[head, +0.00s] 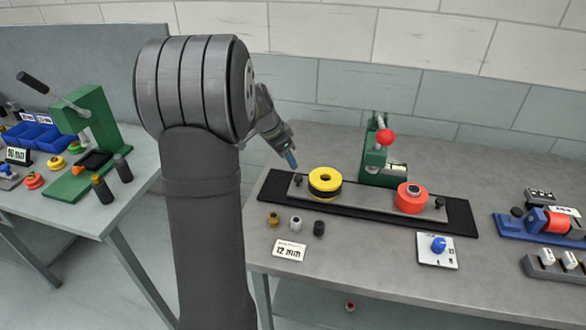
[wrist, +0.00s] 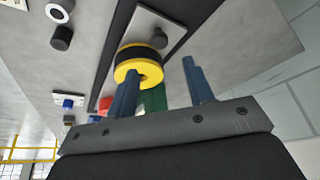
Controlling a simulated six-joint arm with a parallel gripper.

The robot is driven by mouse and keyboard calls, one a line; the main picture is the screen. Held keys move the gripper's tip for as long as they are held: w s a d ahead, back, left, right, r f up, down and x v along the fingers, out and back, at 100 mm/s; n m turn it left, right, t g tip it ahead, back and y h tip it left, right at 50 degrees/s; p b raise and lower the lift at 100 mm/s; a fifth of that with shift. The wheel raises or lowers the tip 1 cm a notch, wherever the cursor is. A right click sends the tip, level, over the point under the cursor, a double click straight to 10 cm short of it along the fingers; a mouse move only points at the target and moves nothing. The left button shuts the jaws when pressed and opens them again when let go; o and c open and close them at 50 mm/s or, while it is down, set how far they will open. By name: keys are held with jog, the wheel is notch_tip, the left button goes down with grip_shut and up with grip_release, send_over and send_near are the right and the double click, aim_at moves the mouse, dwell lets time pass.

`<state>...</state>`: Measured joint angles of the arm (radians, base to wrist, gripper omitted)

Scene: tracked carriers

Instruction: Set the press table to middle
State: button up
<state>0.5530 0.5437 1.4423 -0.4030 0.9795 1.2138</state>
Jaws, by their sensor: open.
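A green press (head: 377,165) with a red ball knob stands behind a rail (head: 365,200) on the right bench. A yellow ring (head: 325,180) on a black base sits on the rail's left part, and a red carrier (head: 412,198) on its right part. Another green press (head: 105,130) with a long black lever and a black square plate (head: 94,160) stands on the left bench. Which part is the press table is not clear. My gripper (head: 290,160) is open and empty, above and left of the yellow ring. The wrist view shows its blue fingers (wrist: 160,70) apart, with the ring (wrist: 135,66) beyond.
A blue knob on a white plate (head: 438,247), several small cylinders (head: 296,223) and a "12 mm" card (head: 289,250) lie in front of the rail. A blue fixture (head: 545,222) stands at the right. A gap separates the benches.

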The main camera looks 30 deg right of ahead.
aim_at(297, 177)
jog(key=v, duration=0.8)
jog(key=shift+r, duration=0.2)
jog(key=shift+f, duration=0.1)
jog(key=x, duration=1.7)
jog(key=shift+f, duration=0.2)
jog(key=shift+w, duration=0.1)
jog(key=shift+r, duration=0.1)
dwell(0.5)
jog(key=v, duration=1.6)
jog(key=shift+r, duration=0.15)
jog(key=shift+a, duration=0.1)
